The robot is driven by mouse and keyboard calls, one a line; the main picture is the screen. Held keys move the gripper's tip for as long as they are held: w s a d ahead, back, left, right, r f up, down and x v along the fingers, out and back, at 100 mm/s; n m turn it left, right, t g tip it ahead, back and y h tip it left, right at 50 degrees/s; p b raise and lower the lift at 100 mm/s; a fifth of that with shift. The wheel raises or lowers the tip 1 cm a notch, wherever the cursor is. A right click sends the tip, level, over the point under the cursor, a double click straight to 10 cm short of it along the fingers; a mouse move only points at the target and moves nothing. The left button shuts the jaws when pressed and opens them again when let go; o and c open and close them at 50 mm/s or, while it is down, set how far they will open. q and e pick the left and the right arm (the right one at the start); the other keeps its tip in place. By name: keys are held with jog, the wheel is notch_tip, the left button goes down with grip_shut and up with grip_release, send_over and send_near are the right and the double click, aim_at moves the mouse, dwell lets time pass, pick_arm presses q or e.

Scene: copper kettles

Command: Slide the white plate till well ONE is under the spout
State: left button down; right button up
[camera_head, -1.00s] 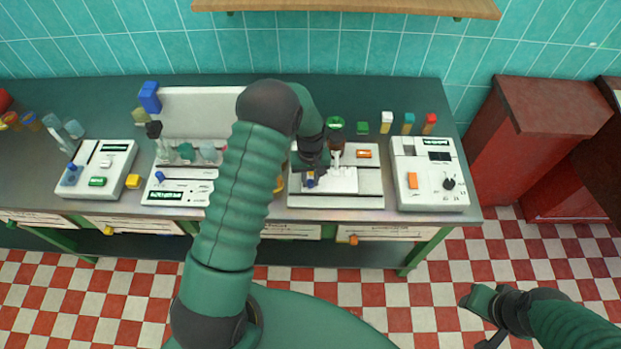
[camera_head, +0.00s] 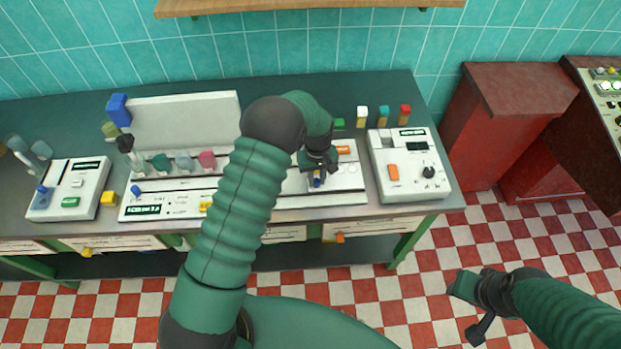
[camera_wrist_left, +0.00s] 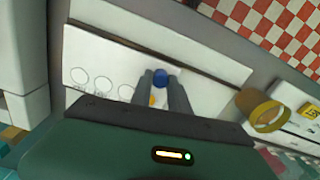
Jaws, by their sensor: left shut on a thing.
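The white plate (camera_head: 345,179) lies on the pale machine bed (camera_head: 345,200) on the bench. My left gripper (camera_head: 317,176) reaches down over it and is shut on the plate's blue knob (camera_wrist_left: 160,75). In the left wrist view, the white plate (camera_wrist_left: 202,92) shows a row of round wells (camera_wrist_left: 103,83) to the left of the fingers. The number of each well cannot be read. The spout is hidden behind my left gripper in the head view. My right gripper (camera_head: 478,318) hangs over the floor, away from the bench; its jaws are unclear.
Small coloured blocks (camera_head: 362,116) stand behind. A white panel with several small knobs (camera_head: 170,205) is to the left.

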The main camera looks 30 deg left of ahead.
pick_arm(q)
jog(key=shift+w+d+r, duration=0.1)
jog(key=shift+w+r, duration=0.1)
jog(key=c, duration=1.3)
grip_release()
jog(key=shift+d, duration=0.1)
jog(key=shift+o, duration=0.2)
jog(key=shift+s+d, duration=0.1)
jog(key=shift+d, duration=0.15)
notch_tip(320, 180, up, 17)
jog(key=b, duration=0.2)
jog(key=shift+f, duration=0.15)
pick_arm(e)
jog(key=shift+d+f, duration=0.2)
jog(key=shift+f, duration=1)
jog(key=shift+a, duration=0.1)
pick_arm(q)
jog(key=s+d+f+m+t, duration=0.1)
jog(key=s+m, duration=0.3)
jog(key=s, duration=0.6)
jog(key=s+d+f+m+t, duration=0.1)
jog(key=s+d+f+m, duration=0.2)
jog(key=s, duration=0.7)
jog(key=shift+s+d+f+m+t+b, duration=0.15)
jog(key=shift+s+f+m+t+b, duration=0.2)
jog(key=shift+m, duration=0.25)
pick_arm(e)
jog(key=shift+f, duration=0.1)
